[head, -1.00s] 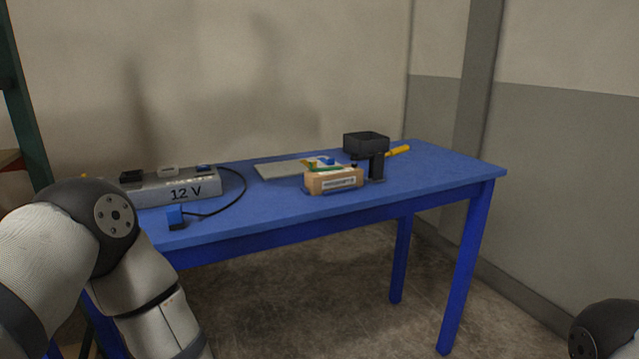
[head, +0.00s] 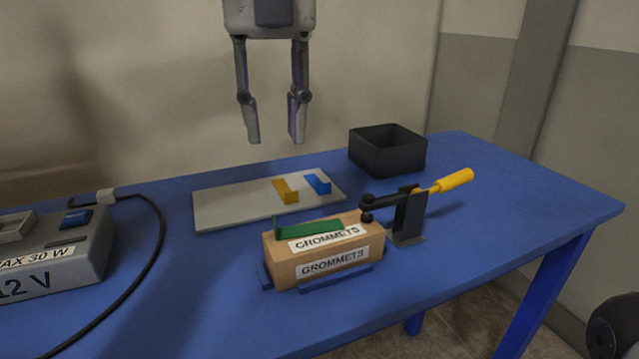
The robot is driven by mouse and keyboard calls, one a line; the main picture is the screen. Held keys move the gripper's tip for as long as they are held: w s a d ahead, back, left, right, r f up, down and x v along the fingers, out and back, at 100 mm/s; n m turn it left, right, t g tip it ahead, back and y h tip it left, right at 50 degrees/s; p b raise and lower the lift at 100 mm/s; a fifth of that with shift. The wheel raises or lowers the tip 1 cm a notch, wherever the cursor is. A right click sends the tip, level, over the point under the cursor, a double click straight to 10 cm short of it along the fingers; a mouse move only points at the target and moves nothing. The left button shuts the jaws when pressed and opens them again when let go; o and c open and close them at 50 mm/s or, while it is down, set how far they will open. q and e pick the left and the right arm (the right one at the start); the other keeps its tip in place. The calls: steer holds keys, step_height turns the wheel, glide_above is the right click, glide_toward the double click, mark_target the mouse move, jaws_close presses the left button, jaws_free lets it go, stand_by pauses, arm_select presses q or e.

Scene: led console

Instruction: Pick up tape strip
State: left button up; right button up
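No piece is labelled as the tape strip, and I cannot tell for sure which one it is. A green strip (head: 308,229) lies on top of a cardboard box marked GROMMETS (head: 325,262). A yellow piece (head: 285,190) and a blue piece (head: 317,183) lie on a light grey board (head: 225,207) behind the box. My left gripper (head: 276,138) hangs fingers down from the top of the view, above the back of the board. Its two fingers are apart with nothing between them. My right gripper is out of view.
A black toggle clamp with a yellow handle (head: 456,180) stands right of the box, its arm reaching toward the box top. A black open bin (head: 388,150) stands behind. A 12 V power unit (head: 60,255) with a black cable is at left. The blue table (head: 500,215) is clear at right.

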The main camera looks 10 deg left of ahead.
arm_select(q)
steer(key=b, duration=0.1)
glide_above(275, 219)
step_height(275, 219, down, 6)
steer(key=shift+w+d+r, duration=0.1)
steer(key=shift+w+r, duration=0.05)
steer(key=shift+r, duration=0.1)
steer(key=f+b, duration=0.1)
steer(key=f, duration=0.4)
steer(key=shift+s+f, duration=0.15)
steer(key=shift+s, duration=0.05)
steer(key=shift+f, duration=0.35)
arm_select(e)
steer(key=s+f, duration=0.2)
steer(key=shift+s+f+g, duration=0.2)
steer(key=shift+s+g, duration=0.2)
arm_select(q)
jaws_close()
